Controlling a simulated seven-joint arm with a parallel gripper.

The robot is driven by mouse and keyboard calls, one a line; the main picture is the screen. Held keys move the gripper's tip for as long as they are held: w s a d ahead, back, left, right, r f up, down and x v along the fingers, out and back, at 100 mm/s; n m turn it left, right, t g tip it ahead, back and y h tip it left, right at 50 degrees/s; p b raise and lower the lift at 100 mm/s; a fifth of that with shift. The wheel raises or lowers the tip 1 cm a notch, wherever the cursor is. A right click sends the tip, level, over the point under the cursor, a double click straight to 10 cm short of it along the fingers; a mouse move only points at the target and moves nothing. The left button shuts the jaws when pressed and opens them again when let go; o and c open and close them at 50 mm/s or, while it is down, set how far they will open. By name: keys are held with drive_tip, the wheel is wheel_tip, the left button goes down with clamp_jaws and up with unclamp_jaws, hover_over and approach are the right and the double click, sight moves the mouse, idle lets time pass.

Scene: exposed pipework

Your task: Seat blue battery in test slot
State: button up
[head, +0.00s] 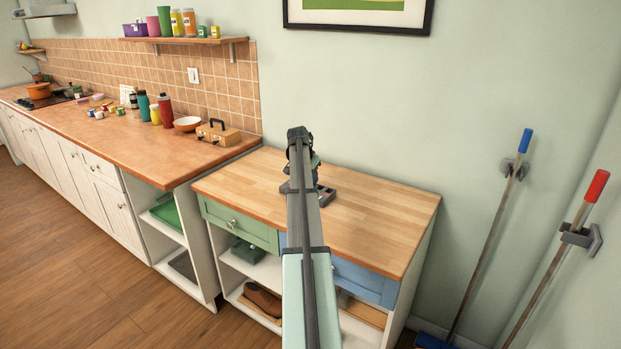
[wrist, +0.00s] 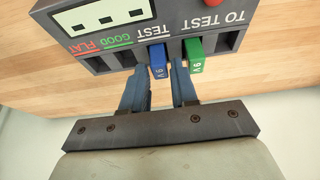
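The blue battery (wrist: 157,62) stands in the slot by the TEST label of the dark grey battery tester (wrist: 112,48) in the wrist view. My gripper (wrist: 160,70) has one finger on each side of the blue battery, its tips beside the battery's sides. The finger gap is about the battery's width, so I cannot tell whether the fingers press on it. A green battery (wrist: 194,56) stands in the TO TEST section, close to the right finger. How deep the blue battery sits is unclear. In the head view my arm hides most of the tester (head: 326,196).
The tester stands on a wooden worktop (head: 375,225) that is bare to its right. A toolbox (head: 218,134) and bottles stand on the left counter. Brooms hang at the right wall.

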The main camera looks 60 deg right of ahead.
drive_tip(key=v, duration=1.1)
drive_tip(key=shift+a+r, duration=0.2)
drive_tip(key=shift+r, duration=0.15)
